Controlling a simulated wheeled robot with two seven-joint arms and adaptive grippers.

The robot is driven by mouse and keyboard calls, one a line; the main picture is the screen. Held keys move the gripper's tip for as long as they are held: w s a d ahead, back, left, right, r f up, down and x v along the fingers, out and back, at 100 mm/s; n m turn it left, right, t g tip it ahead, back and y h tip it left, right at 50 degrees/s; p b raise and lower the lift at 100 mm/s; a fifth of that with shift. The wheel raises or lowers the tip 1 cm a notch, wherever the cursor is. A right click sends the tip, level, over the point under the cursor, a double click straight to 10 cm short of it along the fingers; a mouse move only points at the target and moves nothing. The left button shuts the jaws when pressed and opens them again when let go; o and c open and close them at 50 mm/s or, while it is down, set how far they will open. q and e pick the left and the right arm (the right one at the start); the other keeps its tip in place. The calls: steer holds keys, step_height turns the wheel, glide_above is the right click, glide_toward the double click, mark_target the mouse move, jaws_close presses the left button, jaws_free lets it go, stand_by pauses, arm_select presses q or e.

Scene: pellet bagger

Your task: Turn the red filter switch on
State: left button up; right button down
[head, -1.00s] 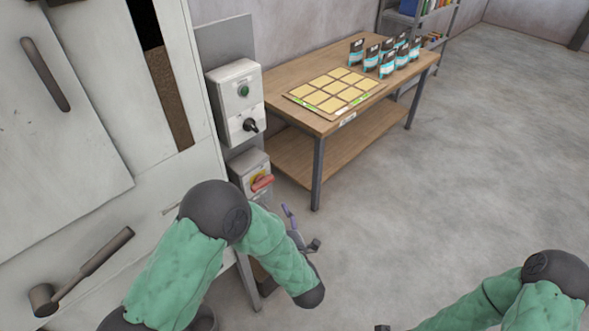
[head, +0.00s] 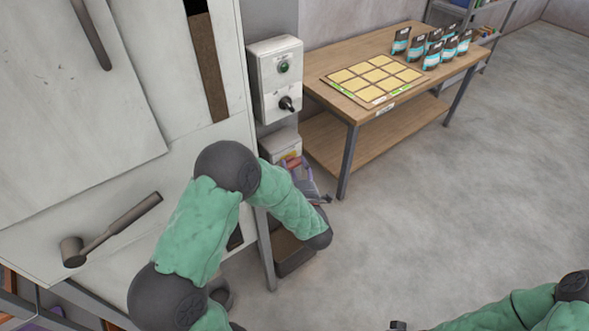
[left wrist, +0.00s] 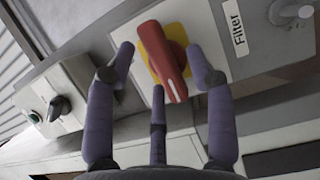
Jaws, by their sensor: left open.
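The red filter switch (left wrist: 163,60) is a red rotary handle on a yellow plate (left wrist: 180,54), beside a label reading "Filter" (left wrist: 237,29) in the left wrist view. My left gripper (left wrist: 160,68) is open, with purple fingers on both sides of the red handle and a third finger below it. I cannot tell whether the fingers touch the handle. In the head view the filter switch box (head: 281,143) is low on the post, and my left gripper (head: 300,170) partly hides the switch. My right gripper (head: 398,326) barely shows at the bottom edge.
Above the filter box is a control box (head: 275,78) with a green button and a black knob. A white machine cabinet (head: 70,120) with a lever stands left. A wooden table (head: 345,97) with bags stands behind. The floor at right is clear.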

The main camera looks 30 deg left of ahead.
arm_select(q)
steer(key=shift+a, duration=0.1)
jaws_close()
